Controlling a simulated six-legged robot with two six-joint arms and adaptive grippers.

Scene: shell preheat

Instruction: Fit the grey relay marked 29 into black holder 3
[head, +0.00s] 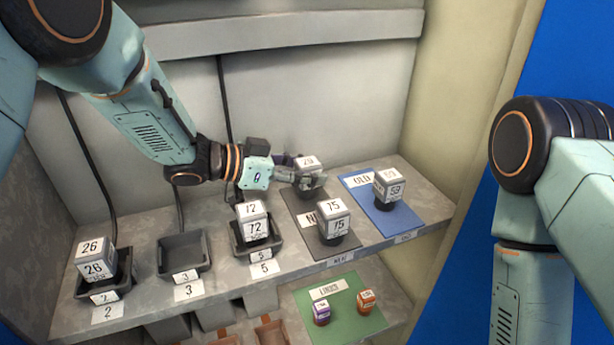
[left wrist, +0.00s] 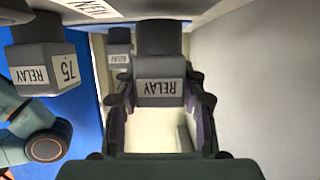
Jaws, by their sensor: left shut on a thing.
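The grey relay marked 29 (head: 308,162) is in the jaws of my left gripper (head: 304,178), over the back of the dark grey mat (head: 300,203). In the left wrist view the held relay (left wrist: 160,85) shows its RELAY label upside down between the fingers. I cannot tell whether it touches the mat. Black holder 3 (head: 184,254) stands empty on the shelf, left of the gripper, with a cable running up the wall behind it. My right gripper is out of view; only part of the right arm shows.
Relay 75 (head: 333,219) stands at the mat's front, and relay 59 (head: 388,185) on the blue OLD mat (head: 408,222). A green mat (head: 345,318) with small items lies below.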

